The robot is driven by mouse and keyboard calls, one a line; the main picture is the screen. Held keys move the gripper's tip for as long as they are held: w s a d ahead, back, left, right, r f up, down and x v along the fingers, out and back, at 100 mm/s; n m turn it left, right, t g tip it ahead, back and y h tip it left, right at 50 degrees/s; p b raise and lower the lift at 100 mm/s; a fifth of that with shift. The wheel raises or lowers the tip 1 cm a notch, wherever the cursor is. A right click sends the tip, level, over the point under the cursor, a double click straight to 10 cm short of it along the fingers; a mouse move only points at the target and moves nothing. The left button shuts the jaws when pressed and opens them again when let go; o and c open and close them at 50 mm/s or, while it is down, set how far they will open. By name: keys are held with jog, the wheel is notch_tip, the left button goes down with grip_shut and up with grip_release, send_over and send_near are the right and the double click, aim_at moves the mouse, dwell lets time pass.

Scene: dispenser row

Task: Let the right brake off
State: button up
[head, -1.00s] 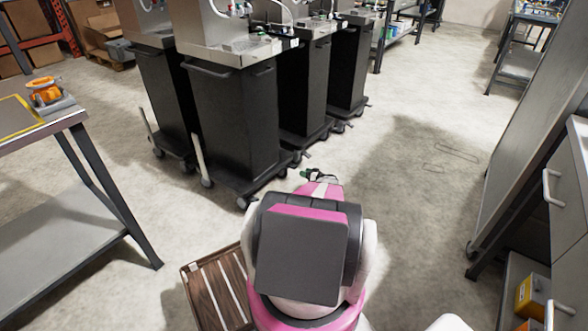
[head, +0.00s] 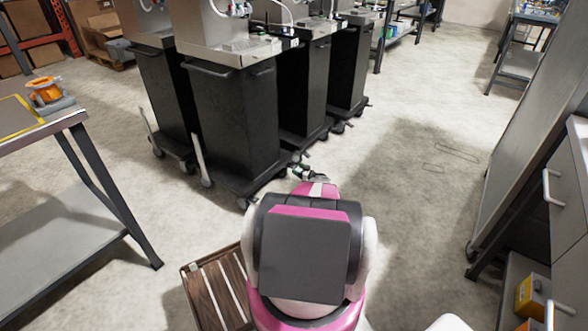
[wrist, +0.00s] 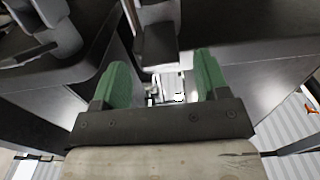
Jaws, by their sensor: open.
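The nearest dark dispenser cart (head: 232,115) stands on casters. A pale upright lever (head: 201,160) is at its front left caster. My gripper (head: 299,172) is low beside the cart's right lower corner, where the right brake is too small and hidden to make out. In the wrist view my gripper (wrist: 163,80) shows two green finger pads, apart with nothing held. A dark grey bar-like part (wrist: 157,35) lies just beyond the gap between them; I cannot tell whether it is the brake or whether the pads touch it. A caster-like part (wrist: 48,32) shows at upper left.
More dark carts (head: 302,95) stand behind and to the right. A grey table (head: 50,128) is at left and a slatted wooden stool (head: 217,285) lies near my base. A drawer cabinet (head: 570,185) is at right. The floor right of the carts is clear.

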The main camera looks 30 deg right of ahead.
aim_at(294, 166)
jog(key=shift+x, duration=1.85)
grip_shut()
jog(key=shift+a+r+g, duration=0.1)
jog(key=shift+r+g, duration=0.2)
jog(key=shift+g, duration=0.4)
grip_release()
jog(key=v, duration=1.1)
